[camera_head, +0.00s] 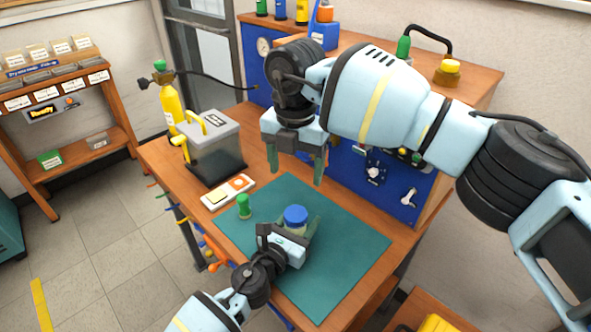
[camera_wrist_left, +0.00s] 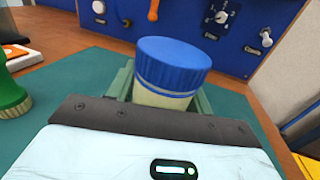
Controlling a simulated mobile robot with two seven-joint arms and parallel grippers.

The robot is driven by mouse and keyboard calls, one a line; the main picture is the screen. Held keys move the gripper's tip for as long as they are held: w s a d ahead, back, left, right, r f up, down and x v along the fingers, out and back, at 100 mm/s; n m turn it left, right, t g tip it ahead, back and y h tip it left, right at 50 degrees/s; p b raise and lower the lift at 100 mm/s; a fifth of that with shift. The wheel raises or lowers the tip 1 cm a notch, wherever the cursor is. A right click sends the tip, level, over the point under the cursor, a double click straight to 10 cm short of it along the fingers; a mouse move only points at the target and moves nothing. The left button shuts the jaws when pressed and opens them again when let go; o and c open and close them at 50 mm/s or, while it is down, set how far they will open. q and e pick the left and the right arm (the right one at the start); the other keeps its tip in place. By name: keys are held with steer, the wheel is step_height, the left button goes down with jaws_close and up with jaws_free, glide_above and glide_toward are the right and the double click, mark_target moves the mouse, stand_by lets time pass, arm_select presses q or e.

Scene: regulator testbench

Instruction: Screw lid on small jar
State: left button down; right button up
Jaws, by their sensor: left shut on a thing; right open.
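The small jar (camera_wrist_left: 160,99) has a pale body and stands upright on the green mat (camera_head: 350,241). A blue lid (camera_head: 295,214) sits on its top; it also shows in the left wrist view (camera_wrist_left: 173,62). The lid looks level, but I cannot tell how tight it is. My left gripper (camera_head: 299,228) is shut on the jar's body, below the lid. My right gripper (camera_head: 296,160) is open and empty, pointing down above the mat, higher than the jar and behind it. The lower part of the jar is hidden by my left gripper.
A green-topped piece (camera_head: 244,206) stands at the mat's left edge. A white and orange box (camera_head: 228,193) and a grey case (camera_head: 215,150) with a yellow handle are on the bench's left. A blue control panel (camera_head: 370,180) rises behind. The mat's right side is clear.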

arm_select(q)
steer(key=c, duration=0.5)
jaws_free()
steer(key=p+v, duration=0.1)
steer(key=v, duration=0.5)
steer(key=shift+s+a, duration=0.15)
steer(key=shift+s, duration=0.05)
steer(key=shift+s+a, duration=0.3)
steer(key=shift+s, duration=0.3)
arm_select(e)
steer(key=shift+r, duration=1.35)
